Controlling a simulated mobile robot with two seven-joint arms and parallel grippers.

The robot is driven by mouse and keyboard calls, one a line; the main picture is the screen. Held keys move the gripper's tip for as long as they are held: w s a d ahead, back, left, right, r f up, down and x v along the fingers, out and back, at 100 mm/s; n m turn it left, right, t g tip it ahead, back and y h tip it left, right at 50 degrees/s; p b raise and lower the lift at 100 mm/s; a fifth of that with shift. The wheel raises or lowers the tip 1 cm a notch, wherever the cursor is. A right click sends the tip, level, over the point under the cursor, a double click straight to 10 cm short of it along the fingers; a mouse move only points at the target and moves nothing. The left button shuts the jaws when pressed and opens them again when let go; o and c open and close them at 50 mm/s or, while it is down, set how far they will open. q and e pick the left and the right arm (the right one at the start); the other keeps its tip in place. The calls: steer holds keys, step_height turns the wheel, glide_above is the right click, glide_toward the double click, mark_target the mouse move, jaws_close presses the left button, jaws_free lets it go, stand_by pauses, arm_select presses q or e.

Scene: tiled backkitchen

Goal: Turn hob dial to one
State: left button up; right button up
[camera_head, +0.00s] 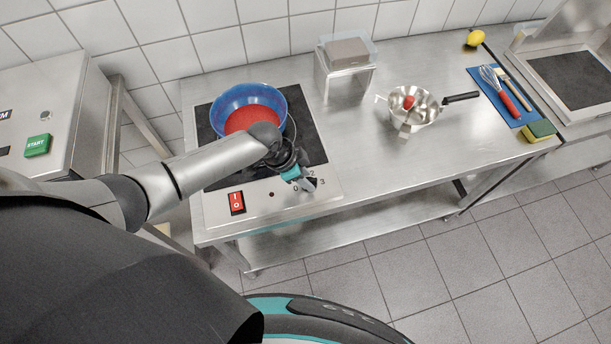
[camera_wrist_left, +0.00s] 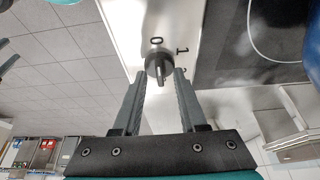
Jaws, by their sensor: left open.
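The hob dial (camera_wrist_left: 159,66) is a dark round knob with a raised grip bar on the hob's pale front panel, seen in the left wrist view. The printed 0 and 1 show beside it; I cannot tell which number it points at. My left gripper (camera_wrist_left: 160,76) is open, with one fingertip on each side of the dial; contact cannot be told. In the head view my left gripper (camera_head: 308,184) is at the front panel of the hob (camera_head: 332,190) and mostly hides the dial. The 0, 2 and 3 marks show around it. My right gripper is not in view.
A blue bowl (camera_head: 228,96) with red contents stands on the hob, close behind my left wrist. A red switch (camera_head: 236,202) is left of the dial. A steel strainer (camera_head: 427,109), a box (camera_head: 347,52) and a blue mat (camera_head: 486,88) lie further right. Counter between is clear.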

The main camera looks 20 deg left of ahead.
arm_select(q)
jaws_close()
stand_by(0.4)
steer(key=shift+w+a+f+m+g+b, duration=0.15)
steer(key=shift+m+g+b, duration=0.25)
steer(key=shift+m+b, duration=0.65)
steer(key=m+b, duration=0.2)
steer(key=m+g+b, duration=0.1)
steer(key=m+b, duration=0.1)
steer(key=shift+w+g+h, duration=0.15)
steer(key=shift+g+h, duration=0.15)
steer(key=m+g+b, duration=0.1)
steer(key=m+b, duration=0.2)
steer(key=shift+w+m, duration=0.1)
steer(key=shift+m, duration=0.15)
steer(key=shift+m+g+b, duration=0.5)
steer(key=shift+m+b, duration=0.3)
steer(key=shift+m, duration=0.3)
